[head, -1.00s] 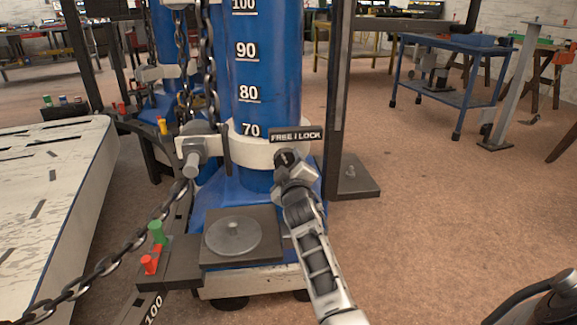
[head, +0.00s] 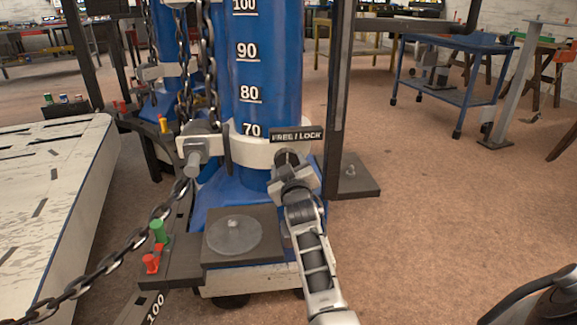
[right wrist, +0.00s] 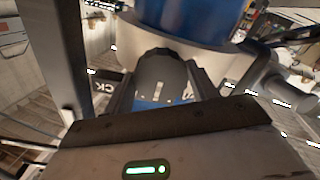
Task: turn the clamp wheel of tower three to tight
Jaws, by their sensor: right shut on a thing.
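A blue tower (head: 262,75) with a white height scale stands in the middle of the head view, ringed by a white clamp collar (head: 250,152). A dark sign reading FREE / LOCK (head: 297,135) sits at the collar's front right. My right gripper (head: 291,166) is just below this sign, shut on the dark clamp wheel (head: 288,156). In the right wrist view the rounded dark wheel (right wrist: 165,78), with pale marks, sits between the two fingers. The gripper hides much of the wheel in the head view. The tower's number does not show. My left gripper is out of view.
A dark plate with a round grey disc (head: 234,236) stands low in front of the tower. A dark post (head: 338,90) rises right.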

